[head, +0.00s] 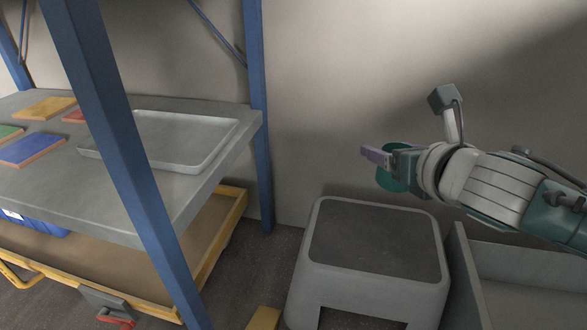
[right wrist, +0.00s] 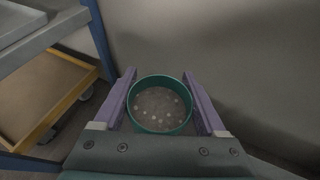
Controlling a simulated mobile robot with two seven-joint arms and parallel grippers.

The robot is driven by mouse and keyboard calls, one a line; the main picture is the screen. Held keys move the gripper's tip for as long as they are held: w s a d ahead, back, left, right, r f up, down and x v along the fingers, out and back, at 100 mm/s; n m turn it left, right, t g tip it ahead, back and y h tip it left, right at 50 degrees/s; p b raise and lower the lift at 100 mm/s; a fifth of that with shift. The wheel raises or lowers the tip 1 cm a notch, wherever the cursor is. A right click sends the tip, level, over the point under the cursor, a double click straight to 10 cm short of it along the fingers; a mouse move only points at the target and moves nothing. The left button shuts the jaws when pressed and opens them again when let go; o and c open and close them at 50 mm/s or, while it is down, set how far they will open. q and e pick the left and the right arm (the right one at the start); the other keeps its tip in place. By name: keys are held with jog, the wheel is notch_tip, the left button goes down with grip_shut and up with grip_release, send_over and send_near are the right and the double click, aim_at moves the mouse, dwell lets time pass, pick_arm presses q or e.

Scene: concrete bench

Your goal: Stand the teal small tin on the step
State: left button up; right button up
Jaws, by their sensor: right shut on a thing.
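The teal small tin (head: 391,180) is between the fingers of my right gripper (head: 385,157), which is shut on it above the back of the step. In the right wrist view the round tin (right wrist: 160,84) sits between the two purple fingers (right wrist: 160,103). Its open top faces the camera, and small pale bits show inside. The grey step (head: 375,240) with a dark top stands on the floor below, and its top is empty. The tin is in the air, apart from the step. My left gripper is not in view.
A blue-posted rack (head: 258,130) stands at left. Its grey shelf holds a grey tray (head: 190,140) and several coloured flat pieces. A yellow-edged trolley (head: 222,235) is below. A grey bin (head: 462,280) stands right beside the step, and a wall is behind.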

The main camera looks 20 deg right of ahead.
jog(key=f+b, duration=1.1)
jog(key=f, duration=0.3)
jog(key=shift+s, duration=0.2)
notch_tip(320, 180, down, 5)
jog(key=b, duration=0.5)
jog(key=shift+f, duration=0.1)
jog(key=o, duration=1.5)
